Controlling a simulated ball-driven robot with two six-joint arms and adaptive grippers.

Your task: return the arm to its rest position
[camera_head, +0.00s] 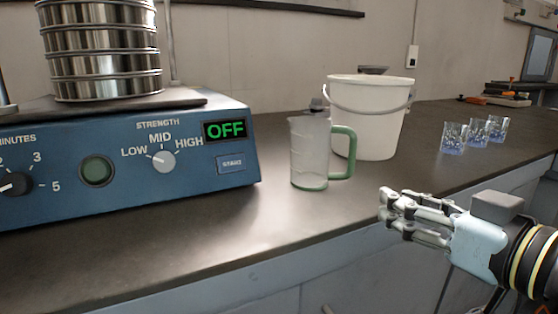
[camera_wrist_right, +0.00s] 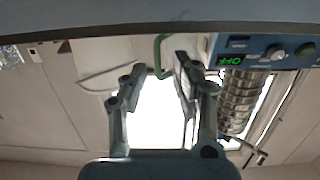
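My right gripper (camera_head: 384,207) is in front of the bench's front edge, at the lower right of the head view, pointing left. In the right wrist view its two fingers (camera_wrist_right: 160,72) stand apart with nothing held between them. The right arm comes in from the right edge. My left gripper and arm do not show. The blue sieve shaker (camera_head: 225,140) stands at the left with its display reading OFF and a stack of metal sieves (camera_head: 100,45) on top. The shaker also shows upside down in the right wrist view (camera_wrist_right: 265,45).
A clear jug (camera_head: 309,150) with a green handle stands on the dark bench (camera_head: 250,225) left of the gripper, apart from it. A white bucket (camera_head: 375,118) is behind it. Several glasses (camera_head: 453,138) stand farther right. The bench front between shaker and gripper is clear.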

